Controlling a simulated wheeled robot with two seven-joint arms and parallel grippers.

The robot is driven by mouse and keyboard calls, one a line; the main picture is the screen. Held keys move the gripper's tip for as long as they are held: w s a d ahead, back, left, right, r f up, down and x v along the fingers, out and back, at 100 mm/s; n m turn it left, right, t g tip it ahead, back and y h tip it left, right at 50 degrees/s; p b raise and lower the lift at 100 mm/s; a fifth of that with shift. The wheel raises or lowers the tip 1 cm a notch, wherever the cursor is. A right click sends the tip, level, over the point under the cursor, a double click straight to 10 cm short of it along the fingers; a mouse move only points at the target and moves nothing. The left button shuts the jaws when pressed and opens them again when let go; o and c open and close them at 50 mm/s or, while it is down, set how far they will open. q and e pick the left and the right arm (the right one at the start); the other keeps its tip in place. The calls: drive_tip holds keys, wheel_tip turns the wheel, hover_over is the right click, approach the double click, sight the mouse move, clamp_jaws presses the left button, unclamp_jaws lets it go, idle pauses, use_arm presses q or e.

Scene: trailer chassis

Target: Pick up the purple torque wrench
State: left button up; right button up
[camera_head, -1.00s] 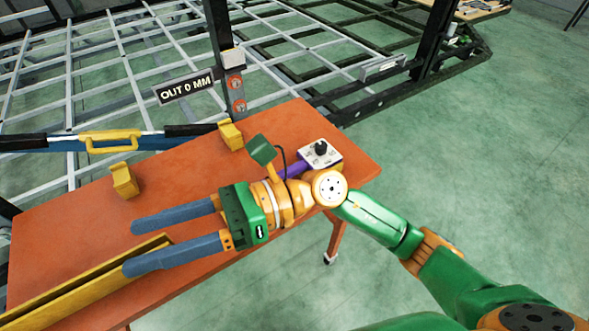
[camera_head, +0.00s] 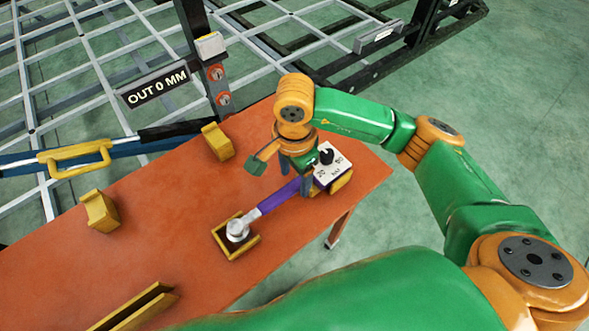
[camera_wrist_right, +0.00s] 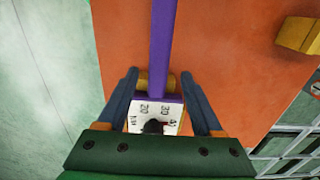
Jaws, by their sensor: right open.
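The purple torque wrench (camera_head: 275,199) lies on the orange table (camera_head: 165,235). Its round metal head (camera_head: 238,229) sits at a yellow cradle (camera_head: 222,240). At its other end is a white dial block with a black knob (camera_head: 334,167). My right gripper (camera_head: 304,187) points down over the wrench near the dial block. In the right wrist view, the open fingers (camera_wrist_right: 160,75) stand on either side of the purple handle (camera_wrist_right: 164,40) and the dial block (camera_wrist_right: 155,115), with gaps at both sides. Finger contact with the table cannot be told. My left gripper is out of view.
Yellow brackets (camera_head: 216,142) and (camera_head: 100,210) stand along the table's far side. A yellow channel (camera_head: 135,306) lies at the near left. A blue bar with a yellow handle (camera_head: 75,158), an "OUT 0 MM" sign (camera_head: 153,87) and the chassis frame are behind the table.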

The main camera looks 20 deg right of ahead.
sight(296, 183)
drive_tip(key=f, duration=0.2)
drive_tip(key=f+p, duration=0.1)
drive_tip(key=f, duration=0.1)
drive_tip(key=shift+s+d, duration=0.15)
drive_tip(key=shift+s, duration=0.15)
drive_tip(key=shift+w+f, duration=0.3)
drive_tip(key=shift+s+r, duration=0.1)
drive_tip(key=shift+s, duration=0.05)
clamp_jaws()
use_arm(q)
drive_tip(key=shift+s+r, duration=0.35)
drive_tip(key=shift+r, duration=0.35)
use_arm(e)
drive_tip(key=shift+r, duration=0.1)
